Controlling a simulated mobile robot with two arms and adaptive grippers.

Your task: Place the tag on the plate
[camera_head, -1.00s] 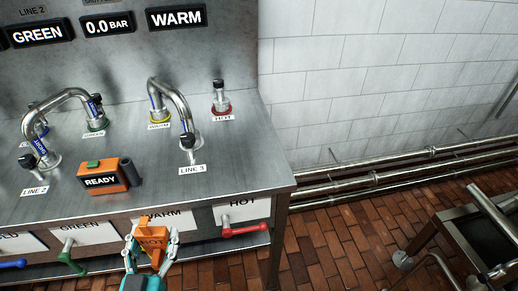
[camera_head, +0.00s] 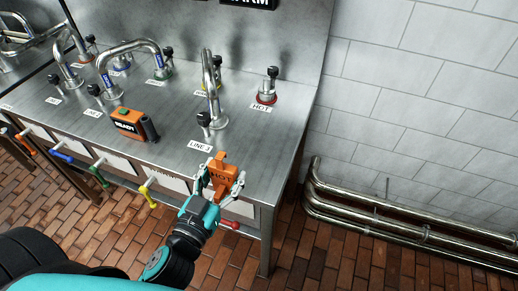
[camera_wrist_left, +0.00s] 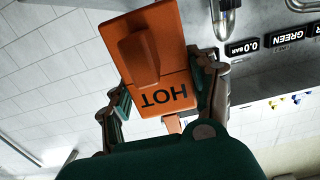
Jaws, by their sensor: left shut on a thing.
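An orange tag (camera_head: 222,180) marked HOT is held in my left gripper (camera_head: 221,186), which is shut on it in front of the bench's front edge, near the right corner. In the left wrist view the tag (camera_wrist_left: 152,65) sits between the two fingers of the gripper (camera_wrist_left: 166,88), its lettering upside down. My right gripper is not in view. My gripper partly covers the rightmost plate.
The steel bench top (camera_head: 165,150) carries bent pipes, black-capped fittings and an orange READY device (camera_head: 130,124). A red-ringed HOT fitting (camera_head: 268,88) stands at the back right. Coloured handles stick out below the front edge, including a red handle (camera_head: 229,224) near my gripper. Wall pipes (camera_head: 380,222) run at right.

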